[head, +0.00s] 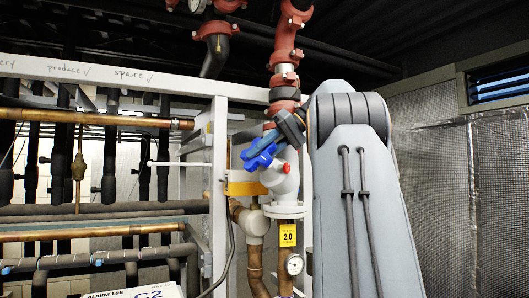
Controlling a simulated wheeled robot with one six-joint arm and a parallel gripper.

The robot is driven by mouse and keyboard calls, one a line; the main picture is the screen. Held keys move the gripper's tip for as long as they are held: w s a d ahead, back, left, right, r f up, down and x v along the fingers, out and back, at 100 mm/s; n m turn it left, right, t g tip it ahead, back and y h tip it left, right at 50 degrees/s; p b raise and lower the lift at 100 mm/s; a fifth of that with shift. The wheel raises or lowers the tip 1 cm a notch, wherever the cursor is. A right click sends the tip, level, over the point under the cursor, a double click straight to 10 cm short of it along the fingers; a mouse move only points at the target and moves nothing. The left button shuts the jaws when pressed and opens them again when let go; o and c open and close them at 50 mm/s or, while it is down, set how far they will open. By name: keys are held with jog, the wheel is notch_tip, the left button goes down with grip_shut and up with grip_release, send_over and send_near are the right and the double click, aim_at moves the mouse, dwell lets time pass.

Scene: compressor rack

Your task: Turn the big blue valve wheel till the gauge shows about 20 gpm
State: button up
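The blue valve wheel (261,155) is near the middle of the head view, seen at a slant, on a white valve body with a red cap (286,168). A dark end part of my arm, with my gripper (277,143), comes in from the upper right and overlaps the wheel's upper right side. The fingers blend with the wheel, so I cannot tell whether they touch it, or whether they are open or shut. A small round gauge (294,264) with a white face is low on the pipe below the valve. Its needle and scale are too small to read.
A yellow tag marked 2.0 (288,234) is on the pipe above the gauge. Red pipe fittings (285,57) rise above.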

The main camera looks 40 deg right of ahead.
jog(key=v, duration=0.7)
jog(key=shift+s+d, duration=0.2)
jog(key=shift+r, duration=0.15)
